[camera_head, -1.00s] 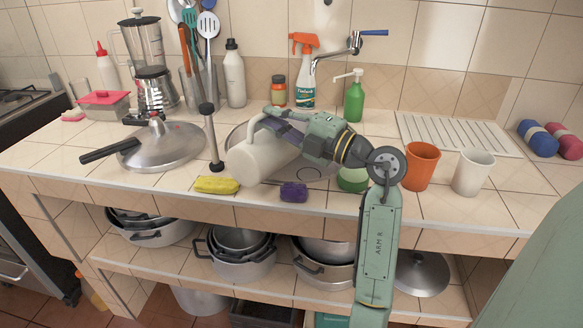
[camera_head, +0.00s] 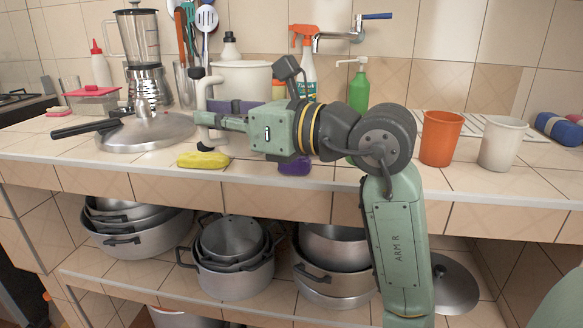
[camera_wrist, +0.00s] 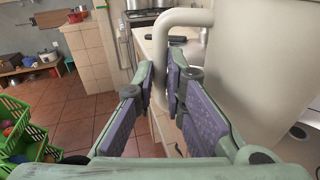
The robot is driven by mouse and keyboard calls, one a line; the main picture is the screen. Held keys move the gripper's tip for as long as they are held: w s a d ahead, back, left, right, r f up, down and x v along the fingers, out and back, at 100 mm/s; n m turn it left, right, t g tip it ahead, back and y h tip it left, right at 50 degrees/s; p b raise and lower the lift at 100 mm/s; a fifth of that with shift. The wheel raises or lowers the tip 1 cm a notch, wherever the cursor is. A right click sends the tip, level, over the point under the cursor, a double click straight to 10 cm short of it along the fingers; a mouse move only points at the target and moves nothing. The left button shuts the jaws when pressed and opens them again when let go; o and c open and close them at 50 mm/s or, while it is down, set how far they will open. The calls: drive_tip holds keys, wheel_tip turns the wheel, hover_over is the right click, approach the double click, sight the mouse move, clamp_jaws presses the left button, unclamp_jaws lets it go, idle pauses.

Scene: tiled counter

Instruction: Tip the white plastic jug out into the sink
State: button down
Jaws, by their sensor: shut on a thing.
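The white plastic jug (camera_head: 240,78) is upright in the head view, behind my gripper, with its rim on top and its handle at the left. My gripper (camera_head: 212,118) is shut on the jug's handle. In the wrist view the jug's pale body (camera_wrist: 258,75) fills the right side, and its handle (camera_wrist: 184,18) runs down between the fingers of my gripper (camera_wrist: 165,85). The sink is hidden behind my arm and the jug in the head view. I cannot see inside the jug.
A yellow sponge (camera_head: 203,160) and a purple sponge (camera_head: 294,168) lie at the counter's front edge. A pan lid (camera_head: 150,132) is at the left. A green soap bottle (camera_head: 359,95), an orange cup (camera_head: 441,138) and a white cup (camera_head: 502,143) stand at the right. The faucet (camera_head: 340,38) is behind.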

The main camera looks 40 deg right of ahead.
sight(202, 88)
drive_tip(key=shift+n, duration=0.3)
drive_tip(key=shift+r+p, duration=2.1)
drive_tip(key=shift+r, duration=0.1)
drive_tip(key=shift+f, duration=0.1)
drive_tip(key=shift+s, duration=0.1)
